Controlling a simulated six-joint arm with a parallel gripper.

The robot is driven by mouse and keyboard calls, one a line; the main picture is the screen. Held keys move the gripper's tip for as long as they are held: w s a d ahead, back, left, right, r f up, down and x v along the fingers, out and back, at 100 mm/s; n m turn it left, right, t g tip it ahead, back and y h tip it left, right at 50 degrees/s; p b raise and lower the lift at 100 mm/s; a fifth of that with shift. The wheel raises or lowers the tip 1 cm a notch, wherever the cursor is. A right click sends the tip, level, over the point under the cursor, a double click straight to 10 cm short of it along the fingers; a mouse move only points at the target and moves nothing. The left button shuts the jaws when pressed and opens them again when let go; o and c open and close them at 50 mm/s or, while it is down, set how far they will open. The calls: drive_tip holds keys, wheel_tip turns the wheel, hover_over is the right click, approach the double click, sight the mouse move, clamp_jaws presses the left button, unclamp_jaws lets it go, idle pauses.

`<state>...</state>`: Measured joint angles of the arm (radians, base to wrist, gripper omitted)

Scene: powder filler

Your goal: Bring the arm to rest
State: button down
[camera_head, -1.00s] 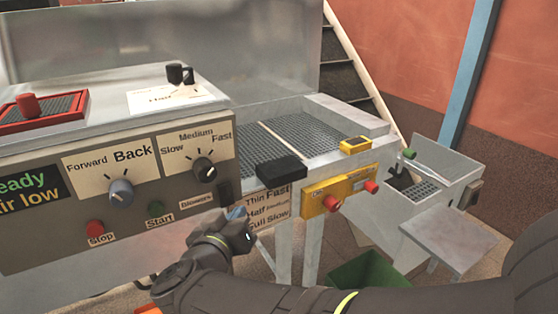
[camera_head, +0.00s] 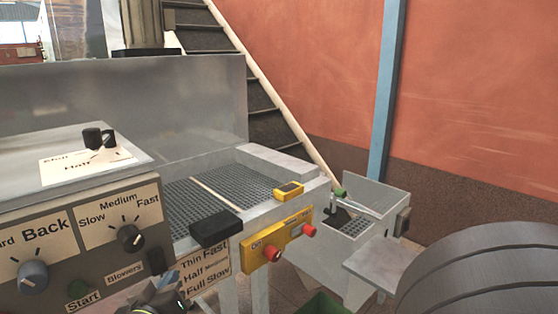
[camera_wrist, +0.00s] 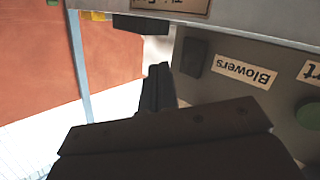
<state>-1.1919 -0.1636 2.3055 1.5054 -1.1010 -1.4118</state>
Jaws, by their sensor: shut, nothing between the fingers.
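My gripper (camera_wrist: 158,86) shows in the wrist view with its dark fingers together, shut and empty. It is in front of the control panel (camera_wrist: 250,50), beside the dark Blowers switch (camera_wrist: 193,57); I cannot tell the exact gap. In the head view only a dark part of my wrist shows at the bottom edge, below the Blowers switch (camera_head: 155,262). The fingers are hard to make out there.
The panel carries a speed knob (camera_head: 130,238), a Back knob (camera_head: 33,277) and a green Start button (camera_head: 78,289). A black block (camera_head: 216,229) and a yellow box with red knobs (camera_head: 278,240) are on the machine front. A metal hopper unit (camera_head: 362,205) stands right. Stairs rise behind.

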drive_tip(key=s+d, duration=0.4)
drive_tip(key=shift+f, duration=0.35)
drive_tip(key=shift+w, duration=0.1)
drive_tip(key=w+a, duration=0.4)
drive_tip(key=shift+s+d+y, duration=1.75)
drive_tip(key=shift+s+y, duration=1.65)
drive_tip(key=shift+s, duration=2.55)
drive_tip(key=shift+x, duration=2.15)
